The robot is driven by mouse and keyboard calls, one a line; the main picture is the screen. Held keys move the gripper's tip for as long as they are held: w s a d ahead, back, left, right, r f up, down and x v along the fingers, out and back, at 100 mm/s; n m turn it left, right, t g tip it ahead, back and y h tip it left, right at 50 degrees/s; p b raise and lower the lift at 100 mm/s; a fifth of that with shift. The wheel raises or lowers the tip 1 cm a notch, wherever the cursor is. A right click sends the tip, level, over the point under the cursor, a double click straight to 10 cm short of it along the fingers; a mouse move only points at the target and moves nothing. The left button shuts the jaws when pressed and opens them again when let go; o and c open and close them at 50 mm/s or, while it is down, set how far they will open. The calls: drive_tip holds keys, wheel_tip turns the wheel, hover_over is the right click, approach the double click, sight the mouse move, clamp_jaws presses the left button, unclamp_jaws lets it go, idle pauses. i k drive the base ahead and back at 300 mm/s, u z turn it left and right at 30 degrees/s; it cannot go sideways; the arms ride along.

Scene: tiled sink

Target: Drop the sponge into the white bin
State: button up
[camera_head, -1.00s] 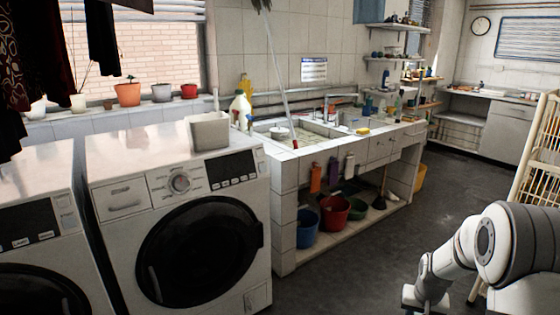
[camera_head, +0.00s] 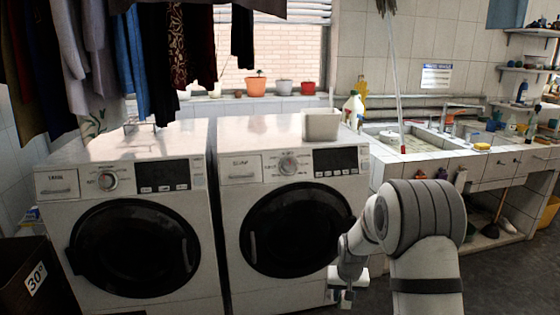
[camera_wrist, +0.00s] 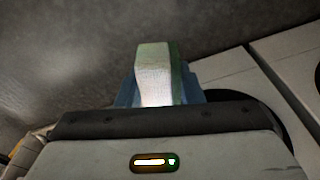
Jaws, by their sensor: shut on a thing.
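My gripper (camera_head: 346,297) hangs low in front of the right washing machine, at its lower right. In the wrist view, it is shut on a pale block with a green side (camera_wrist: 153,72), which looks like the sponge. The block sticks out between the bluish fingers, and its lower part is hidden. In the head view, the held block cannot be made out. The white bin (camera_head: 321,125) is a small open-topped tub on the right washing machine's top, near its right end. My gripper is well below it and apart from it.
Two washing machines (camera_head: 284,160) stand side by side. A white bottle (camera_head: 352,110) stands behind the bin, and the tiled sink (camera_head: 420,158) is to the right. A yellow item (camera_head: 482,147) lies on the sink edge. Clothes hang above the left machine. The machine tops are mostly clear.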

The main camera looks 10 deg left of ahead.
sight(321, 138)
drive_tip(key=u, duration=0.6)
drive_tip(key=i, duration=1.05)
drive_tip(key=z, duration=0.35)
